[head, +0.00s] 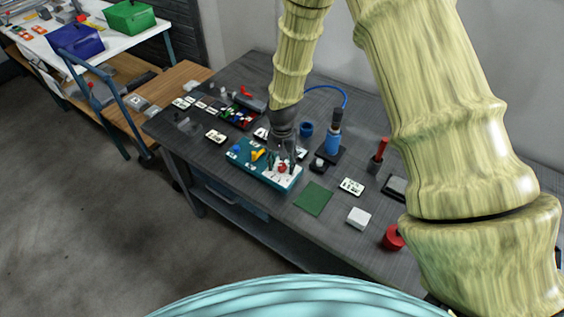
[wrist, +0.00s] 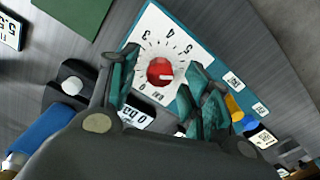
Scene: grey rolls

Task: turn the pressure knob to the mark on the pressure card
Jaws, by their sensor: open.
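The pressure knob (wrist: 158,70) is red and sits on a white dial plate (wrist: 152,22) with numbers around it; 3, 4, 5 and 0 show. A pale mark on the knob points to the picture's right in the wrist view. In the head view the red knob (head: 282,168) is at the right end of a teal panel (head: 250,167). My gripper (wrist: 163,82) is open, its fingers on either side of the knob; contact cannot be told. It also shows in the head view (head: 283,157). A white card (wrist: 133,117) reading "0 ba", probably the pressure card, is partly hidden by a finger.
The panel also carries a blue knob (head: 237,148) and a yellow lever (head: 257,155). A green mat (head: 313,198), a card (head: 351,187) and a white block (head: 358,217) lie to the right on the dark bench.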

